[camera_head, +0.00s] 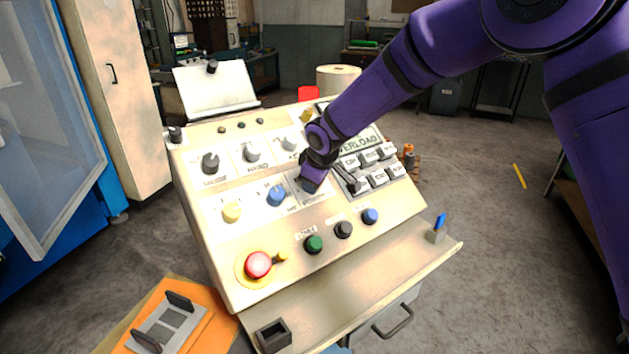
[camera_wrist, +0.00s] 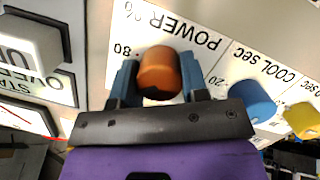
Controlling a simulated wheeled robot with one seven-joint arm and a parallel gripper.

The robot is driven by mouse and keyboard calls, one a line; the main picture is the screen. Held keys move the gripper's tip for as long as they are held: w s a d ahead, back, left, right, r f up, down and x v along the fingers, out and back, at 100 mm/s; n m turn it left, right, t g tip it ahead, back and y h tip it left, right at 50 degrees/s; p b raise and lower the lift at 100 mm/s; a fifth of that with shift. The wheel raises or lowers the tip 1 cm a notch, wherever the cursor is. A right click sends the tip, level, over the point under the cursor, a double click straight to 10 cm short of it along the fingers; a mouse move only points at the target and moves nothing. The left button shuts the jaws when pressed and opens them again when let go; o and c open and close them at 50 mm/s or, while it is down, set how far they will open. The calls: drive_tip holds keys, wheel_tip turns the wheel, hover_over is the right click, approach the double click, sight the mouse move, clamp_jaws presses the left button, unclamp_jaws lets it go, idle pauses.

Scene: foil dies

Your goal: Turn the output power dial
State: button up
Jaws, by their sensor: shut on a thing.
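The output power dial (camera_wrist: 160,72) is an orange knob on the pale panel, beside the printed word POWER and the numeral 80 in the wrist view. My gripper (camera_wrist: 158,80) has one blue finger on each side of the knob and is shut on it. In the head view my gripper (camera_head: 310,186) reaches down onto the sloping control panel (camera_head: 205,220). There the gripper hides the orange knob. The dial's pointer mark cannot be made out.
A blue knob (camera_head: 277,195) and a yellow knob (camera_head: 232,211) sit left of my gripper. Several grey switches (camera_head: 370,165) are close on its right. A red mushroom button (camera_head: 258,264) and green button (camera_head: 314,243) lie lower down. A shelf (camera_head: 340,290) juts out in front.

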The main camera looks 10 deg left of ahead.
drive_tip(key=o, duration=0.9)
drive_tip(key=shift+o, duration=0.2)
drive_tip(key=shift+r, duration=0.15)
drive_tip(key=v, duration=1)
drive_tip(key=shift+r, duration=0.3)
drive_tip(key=shift+s, duration=0.1)
